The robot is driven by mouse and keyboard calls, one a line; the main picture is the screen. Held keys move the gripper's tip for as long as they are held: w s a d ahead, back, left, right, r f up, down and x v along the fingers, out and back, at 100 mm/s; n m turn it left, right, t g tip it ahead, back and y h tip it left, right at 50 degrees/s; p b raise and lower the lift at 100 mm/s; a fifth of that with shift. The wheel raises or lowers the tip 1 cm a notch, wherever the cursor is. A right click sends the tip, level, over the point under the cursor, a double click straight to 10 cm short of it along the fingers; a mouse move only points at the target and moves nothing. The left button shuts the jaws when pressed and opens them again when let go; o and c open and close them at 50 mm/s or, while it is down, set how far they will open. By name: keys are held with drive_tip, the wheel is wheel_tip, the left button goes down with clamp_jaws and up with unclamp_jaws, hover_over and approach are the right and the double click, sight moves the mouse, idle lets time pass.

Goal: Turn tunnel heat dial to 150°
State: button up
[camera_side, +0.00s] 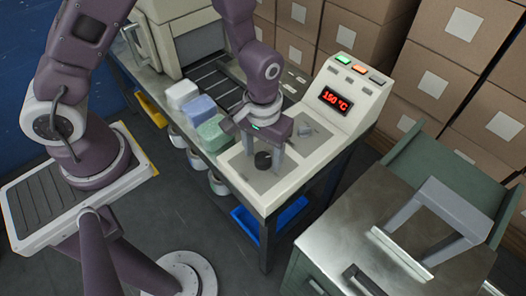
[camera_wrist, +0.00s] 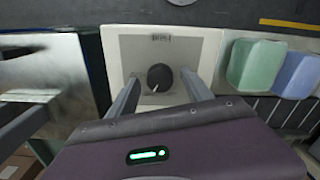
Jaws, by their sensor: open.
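The dial is a black round knob (camera_side: 263,160) on a grey plate set in the cream machine top. In the wrist view the knob (camera_wrist: 160,77) shows a pale pointer line aimed to the lower left. The red display (camera_side: 335,100) on the sloped console reads 150 °C. My gripper (camera_side: 263,153) is above the plate, pointing down, with its fingers on either side of the knob. In the wrist view my gripper (camera_wrist: 160,92) is open, with clear gaps between both fingers and the knob. Any scale marks around the dial are too small to read.
Green (camera_side: 213,132), blue (camera_side: 198,109) and white (camera_side: 182,94) blocks sit left of the dial plate. Coloured buttons (camera_side: 360,70) top the console. A metal cabinet (camera_side: 380,250) stands at the front right.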

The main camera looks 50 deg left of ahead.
wheel_tip(320, 180, up, 7)
idle(0.3)
drive_tip(key=shift+r, duration=0.3)
wheel_tip(320, 180, up, 12)
drive_tip(key=m+t+h, duration=0.1)
drive_tip(key=t, duration=0.1)
hover_over(263, 158)
drive_tip(key=s+a, duration=0.3)
drive_tip(key=a, duration=0.1)
drive_tip(key=s+a+r+m+t+y, duration=0.1)
drive_tip(key=s+a+r, duration=0.4)
drive_tip(key=s, duration=0.5)
wheel_tip(263, 158, up, 2)
drive_tip(key=m+t, duration=0.1)
drive_tip(key=t, duration=0.1)
drive_tip(key=shift+s+a+t, duration=0.25)
drive_tip(key=shift+s+t, duration=0.05)
drive_tip(key=shift+s, duration=0.1)
